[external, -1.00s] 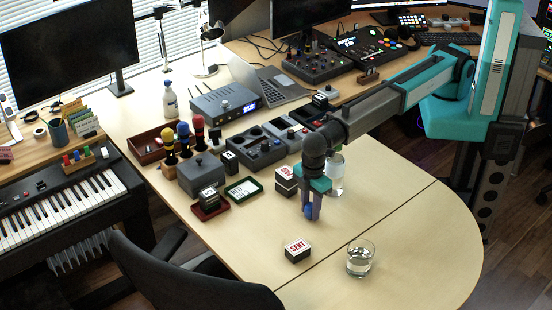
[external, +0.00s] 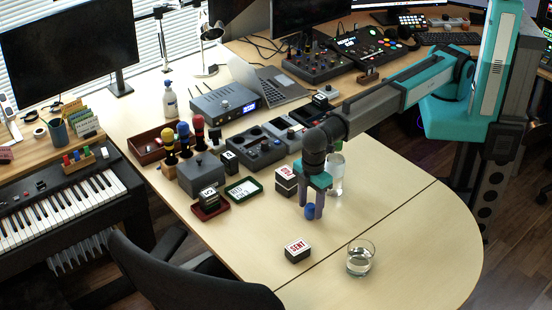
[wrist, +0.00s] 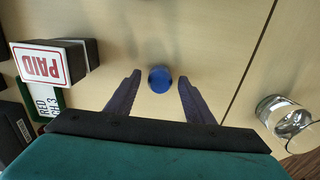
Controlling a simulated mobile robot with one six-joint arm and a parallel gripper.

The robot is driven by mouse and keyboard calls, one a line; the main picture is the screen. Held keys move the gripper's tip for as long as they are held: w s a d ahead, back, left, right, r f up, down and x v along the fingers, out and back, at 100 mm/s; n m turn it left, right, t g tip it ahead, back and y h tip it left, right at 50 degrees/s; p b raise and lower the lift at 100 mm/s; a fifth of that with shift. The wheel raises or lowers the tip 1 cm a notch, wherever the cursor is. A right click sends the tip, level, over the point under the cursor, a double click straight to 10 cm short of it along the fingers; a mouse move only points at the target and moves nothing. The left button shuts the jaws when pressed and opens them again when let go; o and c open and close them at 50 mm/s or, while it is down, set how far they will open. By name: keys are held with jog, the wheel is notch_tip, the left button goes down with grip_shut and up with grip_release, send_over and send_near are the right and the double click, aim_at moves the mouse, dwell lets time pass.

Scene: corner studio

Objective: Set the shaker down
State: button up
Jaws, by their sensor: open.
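The shaker is a small blue rounded thing (external: 310,213) on the bare wooden desk, under my gripper (external: 311,206). In the wrist view the shaker (wrist: 160,79) shows between the two spread fingertips, with a gap on each side. My gripper (wrist: 159,84) is open and points down, its fingers apart from the shaker. The shaker appears to rest on the desk; its underside is hidden.
A block marked SENT (external: 298,250) and a glass of water (external: 361,257) stand nearer the front. A block marked PAID (external: 286,181) and a clear bottle (external: 336,178) stand close behind my gripper. The desk at right (external: 410,215) is clear.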

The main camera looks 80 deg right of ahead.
aim_at(311, 206)
notch_tip(311, 206, up, 10)
jog(key=b, duration=0.1)
jog(key=shift+r, duration=0.25)
dwell(0.9)
